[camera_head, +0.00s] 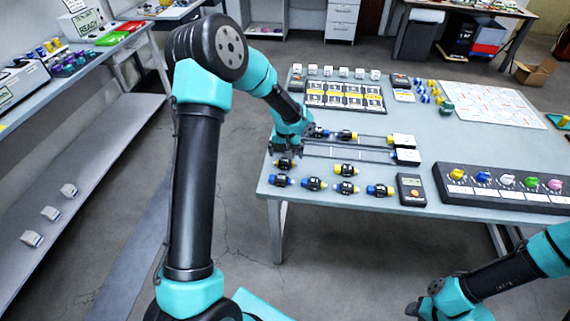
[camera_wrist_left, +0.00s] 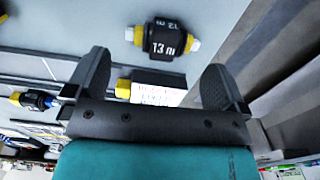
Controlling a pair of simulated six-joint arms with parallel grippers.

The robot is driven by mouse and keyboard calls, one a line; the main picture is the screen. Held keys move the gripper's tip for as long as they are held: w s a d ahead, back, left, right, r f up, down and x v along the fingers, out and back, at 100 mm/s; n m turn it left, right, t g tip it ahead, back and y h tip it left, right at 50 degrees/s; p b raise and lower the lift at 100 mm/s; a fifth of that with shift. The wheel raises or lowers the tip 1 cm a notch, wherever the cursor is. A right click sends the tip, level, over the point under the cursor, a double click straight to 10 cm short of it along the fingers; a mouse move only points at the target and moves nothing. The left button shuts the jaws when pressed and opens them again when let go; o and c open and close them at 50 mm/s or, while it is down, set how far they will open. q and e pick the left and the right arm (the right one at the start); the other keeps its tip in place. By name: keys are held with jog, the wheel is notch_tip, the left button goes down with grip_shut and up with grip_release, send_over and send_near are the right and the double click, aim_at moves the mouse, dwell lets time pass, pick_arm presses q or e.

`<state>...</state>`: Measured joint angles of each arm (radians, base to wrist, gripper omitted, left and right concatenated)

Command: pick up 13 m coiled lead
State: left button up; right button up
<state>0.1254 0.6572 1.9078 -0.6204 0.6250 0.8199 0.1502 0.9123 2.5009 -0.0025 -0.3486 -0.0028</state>
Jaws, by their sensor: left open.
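My left gripper (camera_wrist_left: 155,82) is open and empty. In the head view my left gripper (camera_head: 287,143) is over the table's left edge, just above a black and yellow lead (camera_head: 285,163); that lead's label is too small to read there. My right gripper (camera_head: 428,309) is low at the bottom right, away from the table, its fingers unclear.
Several other leads, such as a blue one (camera_head: 313,184) and a yellow one (camera_head: 345,170), lie close by on the table (camera_head: 450,150). A handheld meter (camera_head: 411,190) and a box with coloured knobs (camera_head: 505,185) stand to the right. Rails with white end blocks (camera_head: 406,157) lie beside the gripper.

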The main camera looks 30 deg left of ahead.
aim_at(285, 160)
pick_arm(q)
jog(key=shift+s+a+f, duration=0.1)
jog(key=shift+f, duration=1.2)
jog(key=shift+a+f, duration=0.1)
jog(key=shift+f, duration=1.2)
jog(key=c, duration=1)
jog(key=shift+o, duration=0.2)
jog(key=shift+r, duration=0.1)
jog(key=shift+r, duration=1.85)
jog(key=s+d+r, duration=0.1)
jog(key=s+d, duration=0.7)
jog(key=s, duration=0.5)
jog(key=shift+s+d, duration=0.2)
jog(key=shift+s, duration=0.15)
jog(key=shift+r, duration=0.1)
